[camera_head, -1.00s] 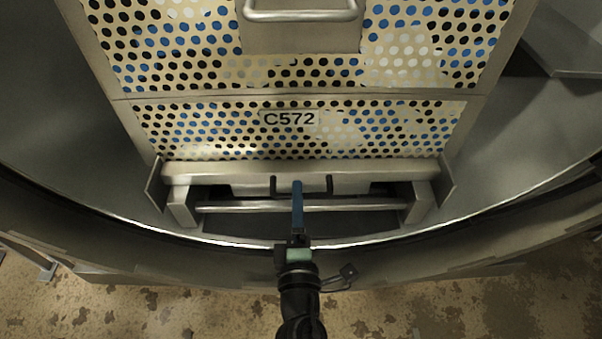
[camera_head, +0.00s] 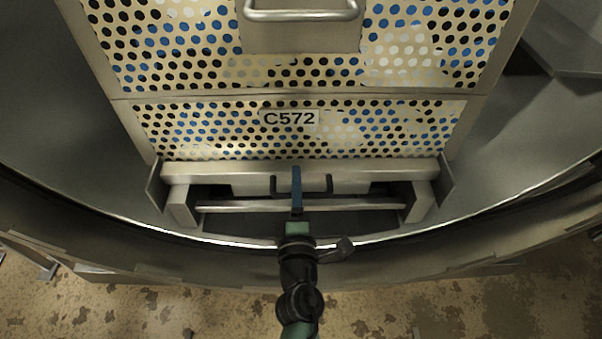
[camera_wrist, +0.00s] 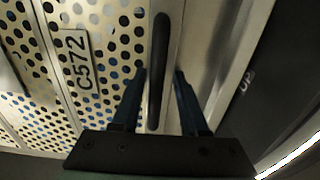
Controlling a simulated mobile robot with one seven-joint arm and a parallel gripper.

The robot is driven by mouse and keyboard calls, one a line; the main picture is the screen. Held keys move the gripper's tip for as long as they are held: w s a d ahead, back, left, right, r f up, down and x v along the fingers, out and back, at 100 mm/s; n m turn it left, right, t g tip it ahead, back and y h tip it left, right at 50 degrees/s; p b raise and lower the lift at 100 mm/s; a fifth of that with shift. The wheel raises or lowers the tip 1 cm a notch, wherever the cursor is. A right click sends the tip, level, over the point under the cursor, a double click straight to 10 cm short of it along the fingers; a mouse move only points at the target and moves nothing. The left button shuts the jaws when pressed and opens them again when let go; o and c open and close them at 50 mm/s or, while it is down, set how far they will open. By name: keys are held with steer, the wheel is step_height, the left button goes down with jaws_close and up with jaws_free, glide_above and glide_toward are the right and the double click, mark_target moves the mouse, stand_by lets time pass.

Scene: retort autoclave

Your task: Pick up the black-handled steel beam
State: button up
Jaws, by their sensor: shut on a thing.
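The black handle (camera_head: 330,184) stands out from the pale steel beam (camera_head: 352,184) at the foot of the perforated basket. My gripper (camera_head: 296,172) is at the middle of this handle, with its blue fingers pointing into the chamber. In the wrist view the black handle (camera_wrist: 159,60) runs between the two fingers of my gripper (camera_wrist: 160,78), one on each side. The gripper is shut on the handle. The upper finger hides the middle of the handle in the head view.
The perforated basket (camera_head: 200,132) with label C572 (camera_head: 289,118) stands right behind the beam. A lower crossbar (camera_head: 350,206) runs below the handle. The curved chamber rim (camera_head: 480,218) lies under my wrist. Worn floor (camera_head: 450,300) is in front.

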jaws_close()
stand_by(0.8)
steer(key=shift+r, duration=0.3)
steer(key=shift+r, duration=0.15)
step_height(320, 180, up, 10)
steer(key=p, duration=1)
step_height(320, 180, up, 8)
steer(key=p, duration=0.8)
steer(key=shift+r, duration=0.1)
